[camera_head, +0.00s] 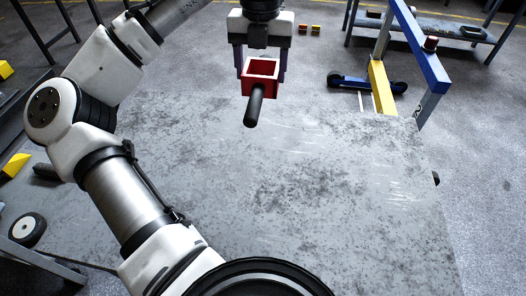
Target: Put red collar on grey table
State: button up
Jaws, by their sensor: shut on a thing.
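The red collar (262,69) is a square, open-topped red piece with a black rod-like handle pointing down toward the front. My gripper (261,72) is shut on the red collar, with a dark finger on each side of it. The collar is upright near the top middle of the view and appears to be held above the far part of the grey table (290,200). I cannot tell the exact height of the gap. The grey table has a worn, scuffed top and fills the middle and front of the view.
The tabletop is clear. Beyond its right far corner stands a blue and yellow jack frame (380,85) with wheels. A bench (440,28) stands at the back right. A wheel (27,229) shows at the left.

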notch_tip(320, 180, down, 18)
jog(key=shift+f+p, duration=0.25)
jog(key=shift+p, duration=0.2)
jog(key=shift+f, duration=0.1)
jog(key=o, duration=1.1)
jog(key=r, duration=1.2)
jog(key=shift+w+r+b, duration=0.1)
jog(key=shift+w+b, duration=0.15)
jog(key=shift+b, duration=0.05)
